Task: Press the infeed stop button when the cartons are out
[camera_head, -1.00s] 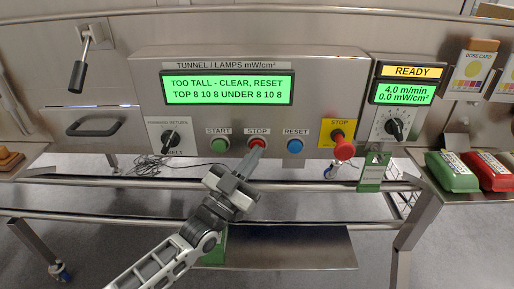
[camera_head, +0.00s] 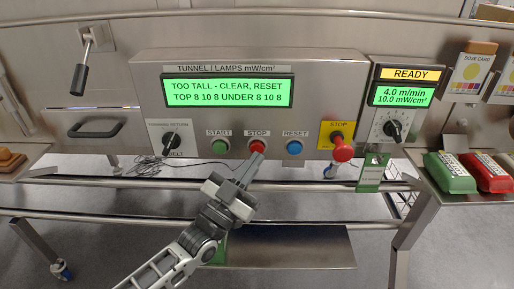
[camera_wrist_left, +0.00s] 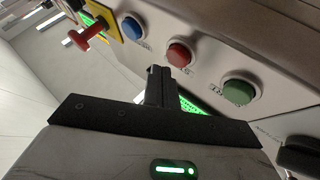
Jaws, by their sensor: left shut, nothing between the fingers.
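The red STOP button (camera_head: 257,147) is on the steel control panel (camera_head: 345,75), between the green START button (camera_head: 220,147) and the blue RESET button (camera_head: 294,147). The left wrist view also shows the red button (camera_wrist_left: 180,54). My left gripper (camera_head: 258,158) is shut and empty, its tips just below the red button and apart from it. The green display (camera_head: 228,90) reads "TOO TALL - CLEAR, RESET" and "TOP 8 10 8 UNDER 8 10 8". No cartons are in view. My right gripper is not in view.
A red STOP knob (camera_head: 342,150) on a yellow plate sticks out at the right. The belt selector (camera_head: 171,140) is at the left. The right display (camera_head: 402,96) reads 4.0 m/min and 10.0 mW/cm². Green (camera_head: 449,174) and red (camera_head: 487,172) packs lie on the right shelf. A rail (camera_head: 210,185) runs below the panel.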

